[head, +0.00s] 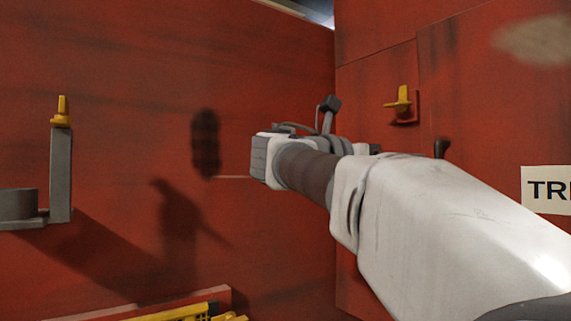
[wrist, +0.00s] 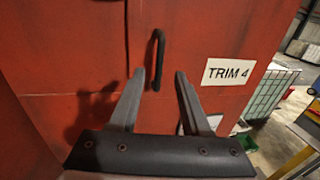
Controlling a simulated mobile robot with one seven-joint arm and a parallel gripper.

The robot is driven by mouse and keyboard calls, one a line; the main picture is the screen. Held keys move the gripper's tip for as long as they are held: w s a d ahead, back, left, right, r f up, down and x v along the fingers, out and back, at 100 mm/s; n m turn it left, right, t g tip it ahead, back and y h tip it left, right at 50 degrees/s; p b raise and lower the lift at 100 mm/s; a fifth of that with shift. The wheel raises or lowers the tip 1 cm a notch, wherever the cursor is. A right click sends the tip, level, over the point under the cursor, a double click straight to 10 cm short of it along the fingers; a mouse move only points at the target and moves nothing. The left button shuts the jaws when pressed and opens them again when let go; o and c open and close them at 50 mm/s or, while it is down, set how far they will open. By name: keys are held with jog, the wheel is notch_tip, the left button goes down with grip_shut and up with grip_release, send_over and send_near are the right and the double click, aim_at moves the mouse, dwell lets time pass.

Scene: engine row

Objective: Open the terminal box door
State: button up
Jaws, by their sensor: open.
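A black bar handle (wrist: 157,60) stands upright on a red panel (wrist: 80,45) in the wrist view; the panel looks closed flat. My gripper (wrist: 159,73) is open and empty, one fingertip on each side of the handle's lower part in the picture. I cannot tell how much depth lies between the tips and the handle, and no contact is visible. In the head view part of the dark handle (head: 440,148) shows just above my forearm, on the right red wall. There my fingers are mostly hidden behind my arm.
A white TRIM 4 label (wrist: 228,72) is right of the handle. A yellow latch (head: 402,98) juts from the right wall. A grey bracket with a yellow top (head: 61,165) stands at left. A caged white tank (wrist: 270,93) is far off at right.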

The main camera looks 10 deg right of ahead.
jog(key=d, duration=0.3)
jog(key=w+d, duration=0.1)
jog(key=d, duration=0.2)
jog(key=w+d, duration=0.1)
jog(key=d, duration=0.3)
grip_shut()
dwell(1.2)
